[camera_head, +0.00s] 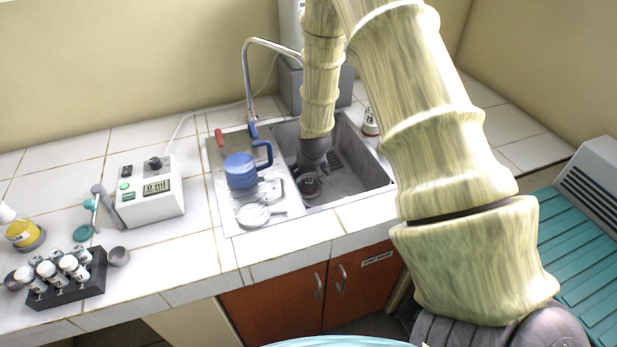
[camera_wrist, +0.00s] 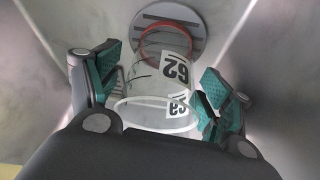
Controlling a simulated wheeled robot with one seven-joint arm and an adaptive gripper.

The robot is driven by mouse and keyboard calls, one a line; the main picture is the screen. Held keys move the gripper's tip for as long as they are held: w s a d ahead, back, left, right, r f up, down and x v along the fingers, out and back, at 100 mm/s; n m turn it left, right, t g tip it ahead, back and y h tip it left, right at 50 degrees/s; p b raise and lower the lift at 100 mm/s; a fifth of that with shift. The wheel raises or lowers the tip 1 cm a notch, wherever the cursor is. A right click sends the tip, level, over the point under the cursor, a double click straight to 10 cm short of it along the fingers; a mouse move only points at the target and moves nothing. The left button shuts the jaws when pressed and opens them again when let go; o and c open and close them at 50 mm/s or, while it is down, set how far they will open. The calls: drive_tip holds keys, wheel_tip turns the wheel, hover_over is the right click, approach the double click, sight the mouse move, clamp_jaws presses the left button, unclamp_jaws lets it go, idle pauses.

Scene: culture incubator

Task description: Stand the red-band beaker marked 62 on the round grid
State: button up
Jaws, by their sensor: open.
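The clear beaker marked 62 (camera_wrist: 143,85) is in the wrist view, with a red band near its far, lower end and its open rim toward me. That end overlaps the round slotted grid (camera_wrist: 172,18) on the sink floor; it looks to be standing there, though the contact is hidden. My gripper (camera_wrist: 158,88) is open, with one green-padded finger on each side of the beaker. In the head view my gripper (camera_head: 310,186) is down inside the sink, and the beaker is mostly hidden by it.
The grey sink (camera_head: 352,180) has walls close around my gripper. A red-banded container (camera_head: 370,122) stands at its back right edge. A blue jug (camera_head: 240,172) and a clear glass dish (camera_head: 254,215) are on the drainboard. A tap (camera_head: 248,80) arches behind.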

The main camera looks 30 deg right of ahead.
drive_tip(key=b+v, duration=0.1)
drive_tip(key=v, duration=0.9)
drive_tip(key=shift+r, duration=0.2)
drive_tip(key=shift+s, duration=0.1)
idle(0.9)
